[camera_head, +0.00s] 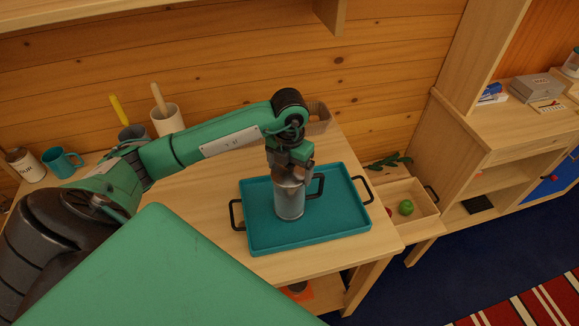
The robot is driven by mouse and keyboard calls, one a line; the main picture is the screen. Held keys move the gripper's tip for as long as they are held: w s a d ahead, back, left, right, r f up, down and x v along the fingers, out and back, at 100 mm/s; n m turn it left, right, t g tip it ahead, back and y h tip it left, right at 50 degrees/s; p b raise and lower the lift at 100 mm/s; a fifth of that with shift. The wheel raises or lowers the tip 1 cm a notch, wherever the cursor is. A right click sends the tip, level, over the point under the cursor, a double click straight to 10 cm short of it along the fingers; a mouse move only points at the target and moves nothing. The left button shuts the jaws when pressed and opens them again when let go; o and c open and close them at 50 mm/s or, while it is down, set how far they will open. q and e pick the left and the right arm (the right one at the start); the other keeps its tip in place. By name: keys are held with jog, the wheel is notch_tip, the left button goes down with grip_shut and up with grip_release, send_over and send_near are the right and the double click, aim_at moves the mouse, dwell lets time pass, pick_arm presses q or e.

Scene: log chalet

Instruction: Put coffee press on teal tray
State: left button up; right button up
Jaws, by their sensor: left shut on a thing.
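The coffee press (290,201) is a silvery cylinder with a dark handle on its right side. It stands upright over the middle of the teal tray (338,232). I cannot tell whether its base touches the tray. The tray is rectangular with black handles at its ends and lies on the wooden table. My left gripper (291,168) is above the press, pointing down, and is shut on its top. The gripper hides part of the press's top. My right gripper is not in view.
A teal mug (62,162) and a flour canister (26,165) stand at the table's left. Pots with utensils, one of them white (167,121), stand at the back. A woven basket (318,118) is behind the tray. A wooden crate (414,222) holds a green item at right.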

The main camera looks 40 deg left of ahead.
pick_arm(q)
jog(key=o, duration=1.8)
jog(key=shift+f, duration=0.1)
jog(key=shift+r, duration=0.3)
notch_tip(320, 180, up, 10)
jog(key=b, duration=0.3)
jog(key=shift+r, duration=0.85)
